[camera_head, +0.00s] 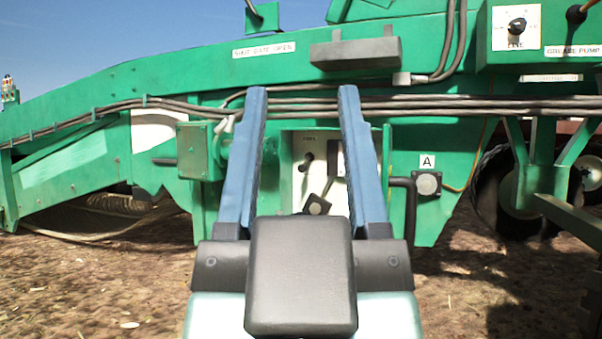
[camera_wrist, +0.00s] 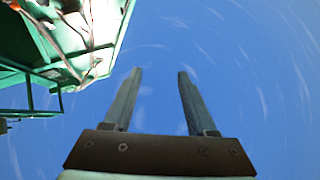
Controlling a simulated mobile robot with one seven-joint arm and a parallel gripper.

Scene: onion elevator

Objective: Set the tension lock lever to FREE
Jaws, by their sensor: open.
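My gripper (camera_head: 302,92) is open and empty, its two long blue-grey fingers pointing up in front of the green machine in the head view. In the wrist view my gripper (camera_wrist: 160,70) stands against open sky, with nothing between its fingers. Between the fingers in the head view is a recessed white panel (camera_head: 299,180), farther off. I cannot tell whether this is the tension lock lever. The fingers hide parts of the recess.
A green box with a LINE rotary switch (camera_head: 517,26) and a grease pump label is upper right. A grey bar (camera_head: 356,52), cables (camera_head: 430,103) and a black bent handle (camera_head: 405,190) are on the machine. Bare soil lies in front.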

